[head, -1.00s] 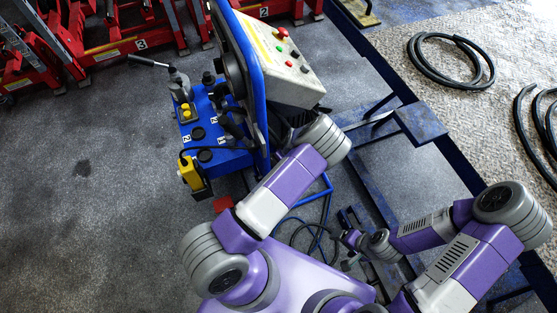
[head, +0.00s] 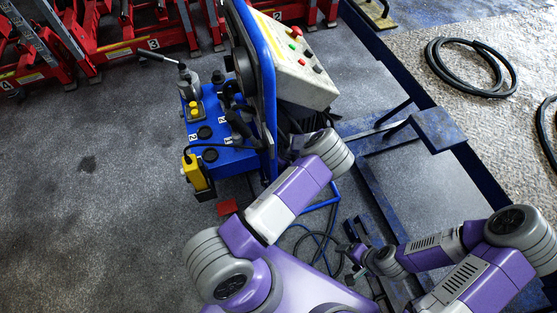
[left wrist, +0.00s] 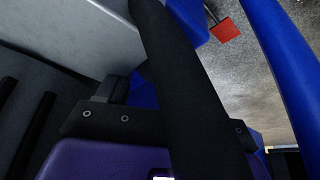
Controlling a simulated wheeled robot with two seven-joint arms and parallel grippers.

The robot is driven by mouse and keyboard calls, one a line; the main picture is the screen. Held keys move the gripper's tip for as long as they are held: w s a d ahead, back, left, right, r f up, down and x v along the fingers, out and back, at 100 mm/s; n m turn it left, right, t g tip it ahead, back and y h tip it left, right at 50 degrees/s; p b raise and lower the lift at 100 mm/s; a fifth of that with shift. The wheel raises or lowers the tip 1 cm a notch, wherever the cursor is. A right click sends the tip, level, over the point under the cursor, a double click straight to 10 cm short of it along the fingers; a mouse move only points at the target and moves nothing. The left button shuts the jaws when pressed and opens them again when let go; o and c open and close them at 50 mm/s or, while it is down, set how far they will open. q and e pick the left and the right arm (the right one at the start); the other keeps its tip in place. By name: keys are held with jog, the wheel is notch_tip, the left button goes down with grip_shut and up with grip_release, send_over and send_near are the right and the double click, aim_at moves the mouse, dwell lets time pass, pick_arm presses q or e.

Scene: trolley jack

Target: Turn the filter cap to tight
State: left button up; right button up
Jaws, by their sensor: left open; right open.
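The blue power-unit tank (head: 232,160) stands left of the upright blue frame in the head view. Its top carries two round black caps, one farther back (head: 205,132) and one nearer (head: 210,154); I cannot tell which is the filter cap. My left arm reaches up to the frame's right side, and its gripper is hidden there in the head view. In the left wrist view a dark finger of my left gripper (left wrist: 175,80) crosses the picture, with no cap visible. My right gripper (head: 355,254) is open and empty, low over the floor frame, away from the tank.
A grey control box (head: 298,75) with red and green buttons is on the blue frame (head: 262,70). A yellow box (head: 195,172) hangs at the tank's near side. Black hoses (head: 470,68) lie at right. Red jacks (head: 110,50) line the back. Floor at left is clear.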

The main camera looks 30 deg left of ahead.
pick_arm(q)
jog(key=c, duration=0.8)
jog(key=shift+o, duration=0.2)
jog(key=shift+r+m+t+p, duration=0.1)
jog(key=shift+m+t+p, duration=0.3)
jog(key=shift+m, duration=0.7)
jog(key=shift+m+t+h, duration=0.4)
jog(key=shift+m+h, duration=0.1)
jog(key=shift+m, duration=0.8)
jog(key=o, duration=0.8)
jog(key=shift+c, duration=0.2)
jog(key=p+v, duration=0.3)
jog(key=v, duration=0.4)
jog(key=shift+r, duration=0.2)
